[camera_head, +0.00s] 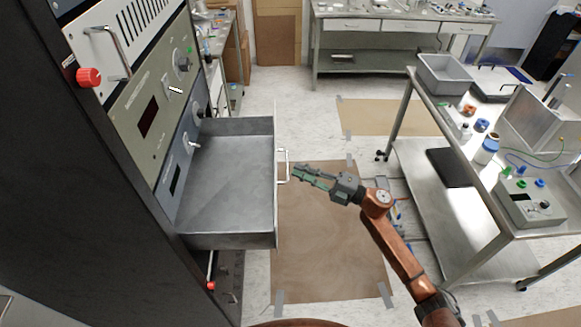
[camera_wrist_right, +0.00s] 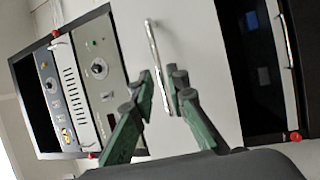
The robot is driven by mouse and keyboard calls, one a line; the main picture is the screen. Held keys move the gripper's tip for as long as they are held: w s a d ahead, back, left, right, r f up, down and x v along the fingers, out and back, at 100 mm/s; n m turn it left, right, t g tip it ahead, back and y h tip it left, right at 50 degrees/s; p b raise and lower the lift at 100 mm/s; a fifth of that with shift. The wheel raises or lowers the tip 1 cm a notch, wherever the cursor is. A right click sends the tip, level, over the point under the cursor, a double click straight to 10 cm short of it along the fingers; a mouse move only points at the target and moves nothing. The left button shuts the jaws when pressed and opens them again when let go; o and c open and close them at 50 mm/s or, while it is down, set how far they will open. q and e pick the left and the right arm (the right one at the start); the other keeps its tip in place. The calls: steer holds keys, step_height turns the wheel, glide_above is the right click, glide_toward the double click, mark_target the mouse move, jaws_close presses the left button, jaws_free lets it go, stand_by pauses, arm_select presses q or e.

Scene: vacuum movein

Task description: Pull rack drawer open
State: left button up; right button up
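The rack drawer (camera_head: 228,185) is a grey metal tray standing well out from the rack, and its inside looks empty. Its pale handle (camera_head: 283,165) is on the outer front panel; the handle also shows in the right wrist view (camera_wrist_right: 154,50) as a thin bar on the light drawer front (camera_wrist_right: 200,50). My right gripper (camera_head: 295,174) is just right of the handle, with its fingers apart. In the right wrist view the bar runs between the fingertips (camera_wrist_right: 162,78), with gaps visible beside it; contact is unclear. My left gripper is not in view.
The rack (camera_head: 150,85) stands at the left with knobs and a red button (camera_head: 89,77). A metal cart (camera_head: 470,190) with bottles and instruments stands at the right. A bench (camera_head: 400,25) is at the back. Brown floor sheeting (camera_head: 325,250) lies clear between rack and cart.

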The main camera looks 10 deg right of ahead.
steer(key=v, duration=0.7)
steer(key=shift+d+f, duration=0.1)
